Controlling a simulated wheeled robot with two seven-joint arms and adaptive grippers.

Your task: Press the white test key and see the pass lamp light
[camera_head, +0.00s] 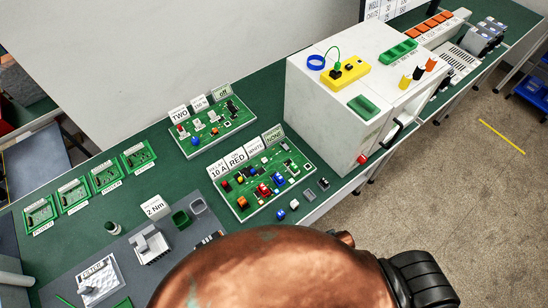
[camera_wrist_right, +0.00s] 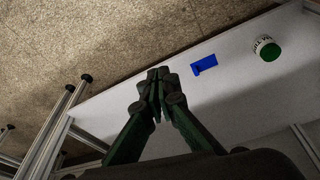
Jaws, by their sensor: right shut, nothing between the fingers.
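I cannot tell for sure which part is the white test key or which is the pass lamp. The large white box (camera_head: 325,105) stands on the green bench, with a small red round part (camera_head: 362,159) low on its front and a yellow unit (camera_head: 346,74) on top. A green circuit board (camera_head: 262,178) with red, blue and white parts lies beside the box; its labels include "RED" and "WHITE". My right gripper (camera_wrist_right: 158,78) shows in the right wrist view, fingers together and empty, over a pale surface's edge and the floor. My left gripper is not in view.
A second board (camera_head: 213,125) stands behind. Several small green boards (camera_head: 105,176) line the left. Loose small cubes (camera_head: 294,204) lie near the bench edge. A blue piece (camera_wrist_right: 204,65) and a green-and-white round item (camera_wrist_right: 268,50) show in the wrist view. A copper-coloured shape hides the front bench.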

